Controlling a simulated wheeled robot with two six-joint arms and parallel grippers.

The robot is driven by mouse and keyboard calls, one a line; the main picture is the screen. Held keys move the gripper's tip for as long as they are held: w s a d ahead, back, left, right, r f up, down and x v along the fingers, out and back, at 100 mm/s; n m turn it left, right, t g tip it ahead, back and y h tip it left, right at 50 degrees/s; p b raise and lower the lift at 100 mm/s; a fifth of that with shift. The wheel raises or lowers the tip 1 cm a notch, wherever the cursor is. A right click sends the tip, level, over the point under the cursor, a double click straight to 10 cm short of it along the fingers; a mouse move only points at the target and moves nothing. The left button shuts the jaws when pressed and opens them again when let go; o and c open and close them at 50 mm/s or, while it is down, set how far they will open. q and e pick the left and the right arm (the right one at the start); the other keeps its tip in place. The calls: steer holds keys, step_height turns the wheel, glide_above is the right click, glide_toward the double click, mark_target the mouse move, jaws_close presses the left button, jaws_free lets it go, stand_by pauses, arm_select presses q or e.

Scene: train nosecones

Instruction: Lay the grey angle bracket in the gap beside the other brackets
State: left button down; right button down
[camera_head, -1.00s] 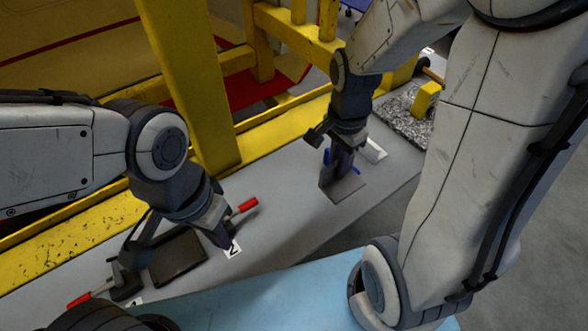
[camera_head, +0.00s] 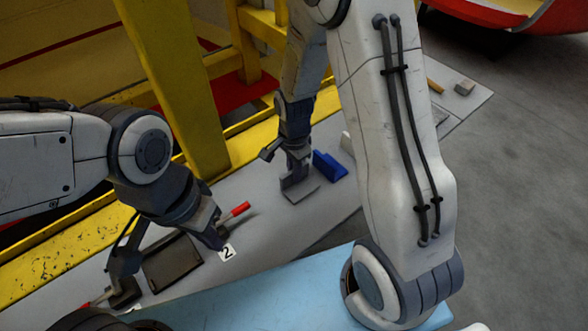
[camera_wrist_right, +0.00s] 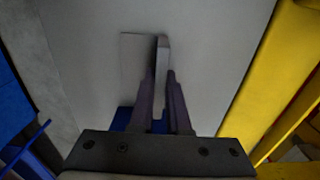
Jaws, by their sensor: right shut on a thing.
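My right gripper (camera_head: 297,174) points down over the grey bench top. It is shut on the grey angle bracket (camera_head: 300,192), whose flat flange is low over the bench; I cannot tell whether it touches. In the right wrist view the grey bracket (camera_wrist_right: 161,62) stands upright between the fingers, its flange to the left. A blue bracket (camera_head: 332,167) lies just right of the gripper in the head view, with a whitish bracket (camera_head: 347,141) behind it. My left gripper (camera_head: 214,238) hangs low near the "2" label; its fingertips are unclear.
Yellow railing and a post (camera_head: 180,90) border the bench behind. A light blue surface (camera_head: 255,298) is in front.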

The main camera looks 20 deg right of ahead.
steer(key=shift+f, duration=0.15)
steer(key=c, duration=0.9)
jaws_free()
step_height(320, 180, up, 12)
steer(key=b, duration=0.1)
steer(key=s+a+r+n, duration=0.1)
steer(key=s+a+n, duration=0.2)
steer(key=s+n, duration=0.3)
steer(key=s+a+r+n, duration=0.1)
steer(key=s+a+n, duration=0.3)
steer(key=s+n, duration=0.3)
steer(key=s+a+r+n+y, duration=0.1)
steer(key=s+a+r+n, duration=0.1)
steer(key=s+n, duration=0.5)
steer(key=shift+s+a+r+n, duration=0.1)
steer(key=shift+a+n, duration=0.6)
steer(key=shift+a, duration=0.15)
